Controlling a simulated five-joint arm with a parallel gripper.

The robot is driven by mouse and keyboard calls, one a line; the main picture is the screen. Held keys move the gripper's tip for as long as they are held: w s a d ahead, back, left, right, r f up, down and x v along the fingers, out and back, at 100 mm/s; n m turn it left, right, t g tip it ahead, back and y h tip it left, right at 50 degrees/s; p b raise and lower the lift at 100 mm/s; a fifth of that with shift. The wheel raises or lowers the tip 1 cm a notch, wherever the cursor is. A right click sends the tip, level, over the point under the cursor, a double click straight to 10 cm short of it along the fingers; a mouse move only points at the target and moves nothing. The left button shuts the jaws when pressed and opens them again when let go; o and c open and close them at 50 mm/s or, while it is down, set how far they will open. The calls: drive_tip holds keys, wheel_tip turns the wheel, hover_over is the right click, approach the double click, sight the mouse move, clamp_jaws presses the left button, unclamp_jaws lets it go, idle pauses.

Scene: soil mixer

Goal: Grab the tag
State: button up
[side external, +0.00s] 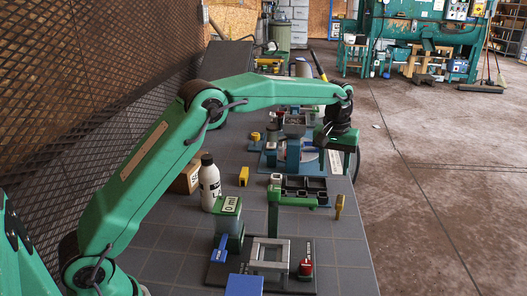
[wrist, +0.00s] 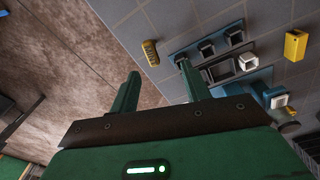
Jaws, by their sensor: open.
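A small yellow piece (side external: 339,206), which looks like the tag, is near the right edge of the grey table in the side view. In the wrist view the yellow piece (wrist: 150,52) lies beyond my fingertips, close to the table edge, with dark marks on its face. My gripper (side external: 340,160) is beyond the piece and above the table's right edge, pointing down. In the wrist view my gripper (wrist: 158,70) has its two green fingers spread apart with nothing between them. The fingers do not touch the yellow piece.
A dark tray (side external: 303,188) with several compartments is left of the piece. A green post with an arm (side external: 276,205) stands on the near plate. A yellow block (side external: 244,175) and a white bottle (side external: 209,184) are further left. Open floor (side external: 440,190) lies beyond the right edge.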

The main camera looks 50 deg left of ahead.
drive_tip(key=n, duration=0.1)
hover_over(341, 199)
drive_tip(key=shift+g, duration=0.4)
wheel_tip(341, 199, down, 8)
drive_tip(key=shift+s+f, duration=0.1)
drive_tip(key=shift+s, duration=0.05)
drive_tip(key=shift+f, duration=0.1)
drive_tip(key=shift+f, duration=1.2)
drive_tip(key=shift+f, duration=0.1)
drive_tip(key=shift+f, duration=2.5)
clamp_jaws()
